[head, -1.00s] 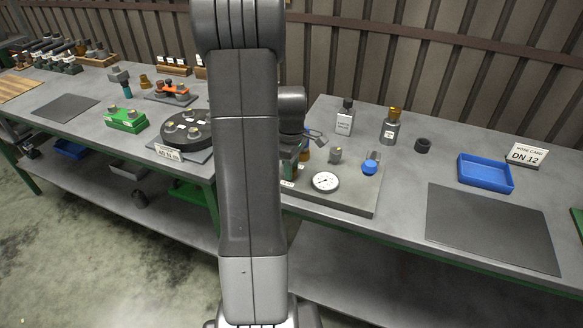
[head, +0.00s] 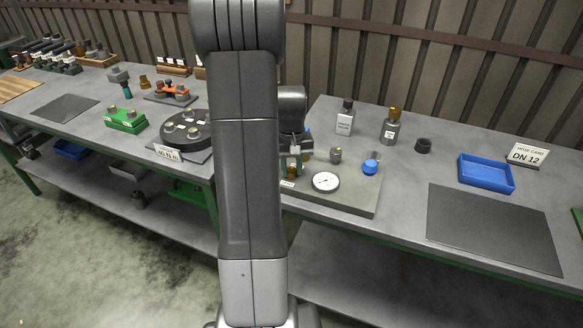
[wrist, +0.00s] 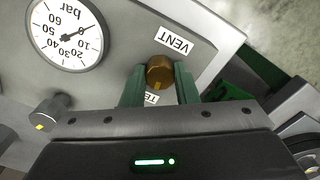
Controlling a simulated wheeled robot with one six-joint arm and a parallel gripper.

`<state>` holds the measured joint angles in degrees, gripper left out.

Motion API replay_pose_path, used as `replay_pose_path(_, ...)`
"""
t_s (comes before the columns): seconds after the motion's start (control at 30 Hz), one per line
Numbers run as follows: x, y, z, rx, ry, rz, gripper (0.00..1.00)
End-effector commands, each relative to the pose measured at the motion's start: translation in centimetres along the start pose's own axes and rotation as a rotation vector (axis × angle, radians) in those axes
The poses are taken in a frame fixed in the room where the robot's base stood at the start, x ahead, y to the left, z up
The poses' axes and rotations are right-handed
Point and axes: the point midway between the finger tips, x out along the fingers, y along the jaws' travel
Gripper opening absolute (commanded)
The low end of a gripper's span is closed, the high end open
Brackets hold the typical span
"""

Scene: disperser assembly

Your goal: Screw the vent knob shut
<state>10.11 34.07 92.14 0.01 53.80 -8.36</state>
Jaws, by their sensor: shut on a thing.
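The brass vent knob (wrist: 160,72) sits on the grey panel beside the white VENT label (wrist: 174,40) in the wrist view. My gripper (wrist: 160,66) has its two green fingers on either side of the knob and is shut on it. The knob's base and thread are hidden. In the head view my gripper (head: 292,160) is over the left part of the test block (head: 345,200), partly behind my arm. A second label below the knob is mostly covered by the gripper.
A grey knob (head: 336,155) and a blue knob (head: 370,167) stand close by. Bottles (head: 345,120) stand behind; a dark mat (head: 490,228) lies right.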

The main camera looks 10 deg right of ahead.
Motion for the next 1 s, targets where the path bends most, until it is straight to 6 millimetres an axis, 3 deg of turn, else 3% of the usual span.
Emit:
replay_pose_path(0.6,-0.11,0.02,-0.07,0.532,0.002,0.0,0.04)
replay_pose_path(1.0,-0.13,0.02,-0.08,0.692,0.003,0.0,0.04)
